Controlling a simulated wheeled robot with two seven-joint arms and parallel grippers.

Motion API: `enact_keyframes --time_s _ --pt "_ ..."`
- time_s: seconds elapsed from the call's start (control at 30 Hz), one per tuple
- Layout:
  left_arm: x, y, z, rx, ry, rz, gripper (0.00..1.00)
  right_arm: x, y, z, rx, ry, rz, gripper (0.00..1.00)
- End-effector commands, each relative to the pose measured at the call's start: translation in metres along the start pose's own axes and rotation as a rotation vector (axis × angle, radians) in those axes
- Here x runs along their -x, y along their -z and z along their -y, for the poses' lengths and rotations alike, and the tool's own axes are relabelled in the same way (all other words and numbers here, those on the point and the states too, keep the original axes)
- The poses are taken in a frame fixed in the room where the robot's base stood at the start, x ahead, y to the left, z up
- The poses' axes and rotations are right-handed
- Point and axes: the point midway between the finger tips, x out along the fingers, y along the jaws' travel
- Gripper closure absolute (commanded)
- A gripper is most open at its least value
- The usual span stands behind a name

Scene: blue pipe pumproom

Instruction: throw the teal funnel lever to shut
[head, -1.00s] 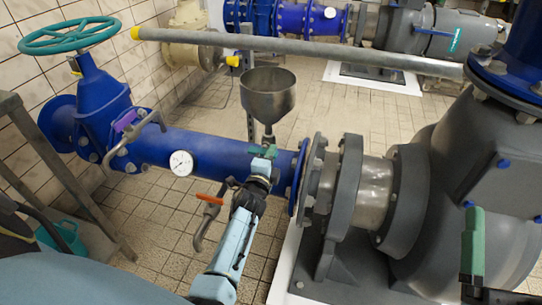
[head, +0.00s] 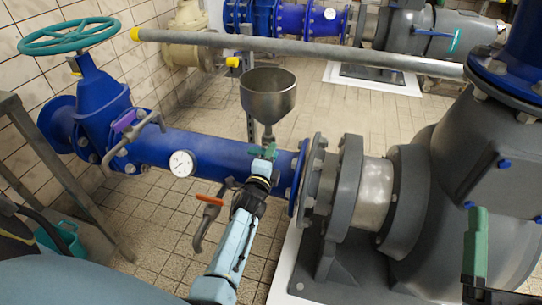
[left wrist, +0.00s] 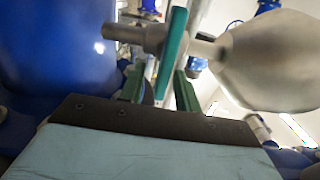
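The funnel (head: 268,93) is a grey metal cone on a thin pipe above the blue pipe; in the left wrist view the funnel (left wrist: 275,60) is at the upper right. Its teal lever (left wrist: 173,48) shows as a flat bar slanting down in front of the valve stem. My left gripper (head: 266,153) is just below the funnel; in the left wrist view its green fingers (left wrist: 160,88) are apart, with the lever's lower end between or just beyond them. I cannot tell whether they touch it. In the head view the gripper largely hides the lever. One finger of my right gripper (head: 475,245) shows at lower right.
A blue pipe (head: 210,150) with a gauge (head: 182,163) runs behind my left gripper. An orange-handled tap (head: 208,205) is close to its left. A grey pump (head: 440,190) stands to the right. A teal handwheel (head: 68,36) is at upper left.

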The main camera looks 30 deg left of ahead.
Motion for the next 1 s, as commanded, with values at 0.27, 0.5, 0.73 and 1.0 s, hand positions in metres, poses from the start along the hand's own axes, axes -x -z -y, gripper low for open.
enact_keyframes --time_s 0.27,0.5,0.73,1.0 --pt "0.012 0.000 0.001 0.001 -0.001 0.000 0.67 -0.001 -0.008 -0.002 0.005 -0.005 0.074 0.08" --pt "0.043 0.000 0.002 0.001 -0.002 0.001 0.67 0.006 -0.041 -0.008 0.014 -0.019 0.313 0.08" --pt "0.074 0.000 0.001 0.001 -0.002 0.001 0.67 0.026 -0.078 -0.017 0.024 -0.039 0.568 0.08" --pt "0.111 0.000 0.001 0.000 -0.003 0.001 0.67 0.061 -0.110 -0.025 0.030 -0.064 0.849 0.08"
